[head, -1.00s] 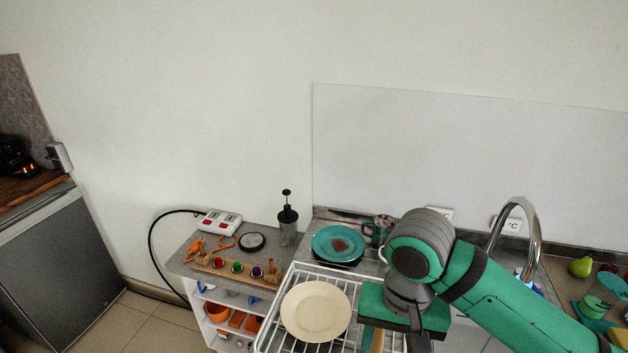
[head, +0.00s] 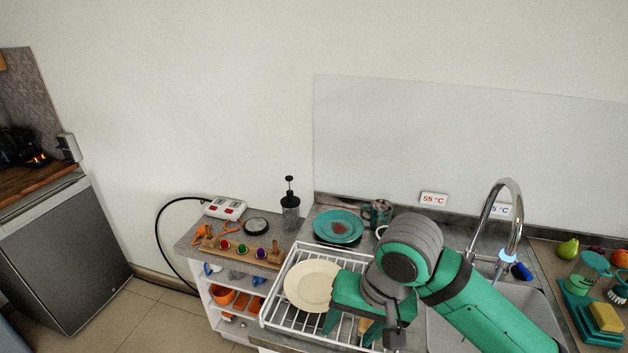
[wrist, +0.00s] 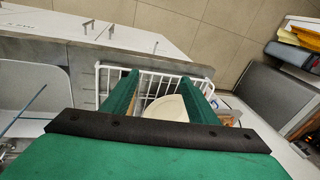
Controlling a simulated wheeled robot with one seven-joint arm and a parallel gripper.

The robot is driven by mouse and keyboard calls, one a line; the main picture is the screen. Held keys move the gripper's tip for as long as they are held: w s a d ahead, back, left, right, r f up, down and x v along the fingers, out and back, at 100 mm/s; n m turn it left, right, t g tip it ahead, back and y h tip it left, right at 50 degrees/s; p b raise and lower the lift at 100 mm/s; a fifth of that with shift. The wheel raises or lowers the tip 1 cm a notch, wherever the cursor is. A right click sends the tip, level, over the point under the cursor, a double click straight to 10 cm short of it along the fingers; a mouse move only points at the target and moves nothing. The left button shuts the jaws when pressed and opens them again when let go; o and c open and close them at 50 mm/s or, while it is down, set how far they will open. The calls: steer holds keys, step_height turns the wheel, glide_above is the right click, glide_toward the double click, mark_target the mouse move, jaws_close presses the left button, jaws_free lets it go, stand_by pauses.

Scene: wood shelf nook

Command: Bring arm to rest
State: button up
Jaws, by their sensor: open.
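My arm reaches in from the lower right in the head view, and my gripper (head: 348,328) hangs over the right part of the white dish rack (head: 290,262). In the wrist view its two green fingers (wrist: 160,92) are spread apart, with nothing held between them. A cream plate (head: 312,286) lies in the rack just left of my gripper. The plate also shows in the wrist view (wrist: 168,107), beyond and between the fingers. My gripper and forearm hide the right side of the rack.
A teal plate (head: 338,227) and a mug (head: 377,212) stand behind the rack. The sink (head: 520,300) and tall tap (head: 514,215) are to the right. A low shelf (head: 235,290) with several toys stands left. Free floor lies between it and the grey fridge (head: 65,260).

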steer(key=w+a+r+t+y, duration=0.3)
steer(key=w+a+t+y, duration=0.2)
steer(key=a, duration=0.5)
steer(key=w+a+r+t+y, duration=0.3)
steer(key=w+a+t+y, duration=0.15)
steer(key=a, duration=0.65)
steer(key=s+d+f+m+t+h, duration=0.35)
steer(key=s+f+h, duration=0.2)
steer(key=f, duration=0.55)
steer(key=s+d+f+m+t+h, duration=0.35)
steer(key=s+f+h, duration=0.2)
steer(key=f, duration=0.45)
steer(key=s+d+f+n+g, duration=0.1)
steer(key=s+d+f+n, duration=0.1)
steer(key=s, duration=1)
steer(key=s+d+f+n+g+h, duration=0.1)
steer(key=s+d+f+n, duration=0.2)
steer(key=s, duration=1)
steer(key=d+n, duration=0.2)
steer(key=n, duration=0.2)
steer(key=shift+d+f+g, duration=0.15)
steer(key=shift+f+g, duration=0.15)
steer(key=shift+g, duration=0.05)
